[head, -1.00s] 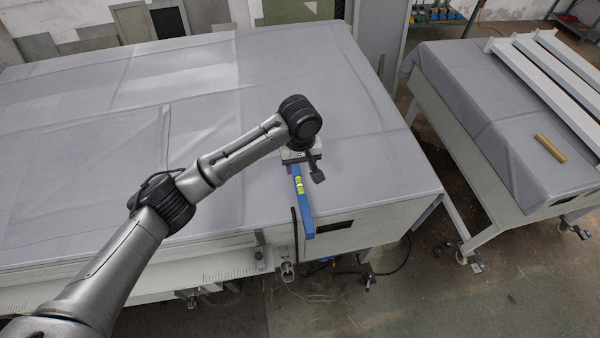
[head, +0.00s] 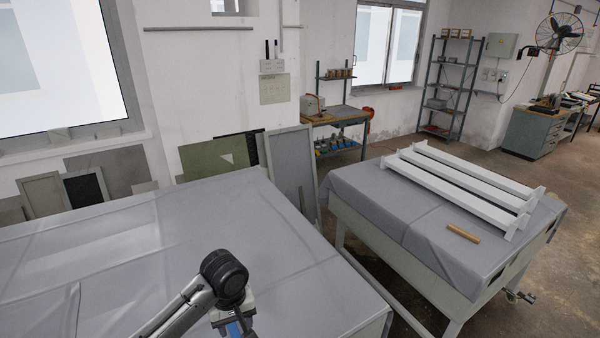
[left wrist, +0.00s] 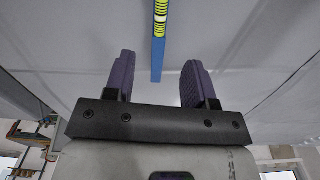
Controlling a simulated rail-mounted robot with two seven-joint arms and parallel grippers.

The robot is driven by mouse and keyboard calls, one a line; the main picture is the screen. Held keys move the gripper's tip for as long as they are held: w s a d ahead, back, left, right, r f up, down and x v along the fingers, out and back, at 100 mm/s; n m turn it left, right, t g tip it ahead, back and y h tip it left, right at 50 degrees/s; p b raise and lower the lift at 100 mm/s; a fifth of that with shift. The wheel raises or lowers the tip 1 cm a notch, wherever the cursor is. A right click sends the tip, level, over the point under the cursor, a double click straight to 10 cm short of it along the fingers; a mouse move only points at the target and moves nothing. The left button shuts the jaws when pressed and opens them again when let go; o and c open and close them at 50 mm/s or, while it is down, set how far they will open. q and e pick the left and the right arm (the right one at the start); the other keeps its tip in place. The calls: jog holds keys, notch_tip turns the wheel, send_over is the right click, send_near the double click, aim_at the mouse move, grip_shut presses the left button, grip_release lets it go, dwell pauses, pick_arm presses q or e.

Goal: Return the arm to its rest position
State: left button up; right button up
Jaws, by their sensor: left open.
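My left gripper (left wrist: 158,65) is open in the left wrist view, with its two dark purple pads apart. A blue spirit level (left wrist: 158,45) with a yellow-green vial window lies beyond the pads, in line with the gap between them. I see no pad touching it. In the head view my left arm comes in at the bottom, and the gripper (head: 238,318) is cut off by the lower edge. A small blue piece of the level (head: 235,329) shows beside it. My right gripper is not in view.
The large cloth-covered table (head: 290,270) lies under my left arm. To its right a second covered table (head: 385,205) carries white beams (head: 470,180) and a brass-coloured bar (head: 463,233). Panels (head: 292,170) lean by the wall. A floor gap separates the tables.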

pick_arm(q)
jog(key=w+d+r+m+t, duration=0.1)
jog(key=w+r+m+t, duration=0.1)
jog(key=r+m+t, duration=0.25)
jog(key=w+d+r+m+t, duration=0.2)
jog(key=r+m+t, duration=0.1)
jog(key=r+m, duration=0.3)
jog(key=s+r+m+t+h, duration=0.1)
jog(key=s+r+m+t, duration=0.2)
jog(key=s+r+t, duration=0.3)
jog(key=s+a+f+n+g, duration=0.2)
jog(key=s+a+f+g, duration=0.1)
jog(key=s+f, duration=0.8)
jog(key=s+a+f+n+g, duration=0.2)
jog(key=s+f+g, duration=0.1)
jog(key=s+f, duration=0.8)
jog(key=s+a+f+n+g, duration=0.2)
jog(key=s+a+f+g, duration=0.15)
jog(key=s+f, duration=0.75)
jog(key=w+d+r+p+v, duration=0.1)
jog(key=w+p+v, duration=0.1)
jog(key=p+v, duration=1.1)
jog(key=shift+w+d+r+y+p, duration=0.2)
jog(key=shift+d+r+y+p, duration=0.2)
jog(key=shift+d+r, duration=0.1)
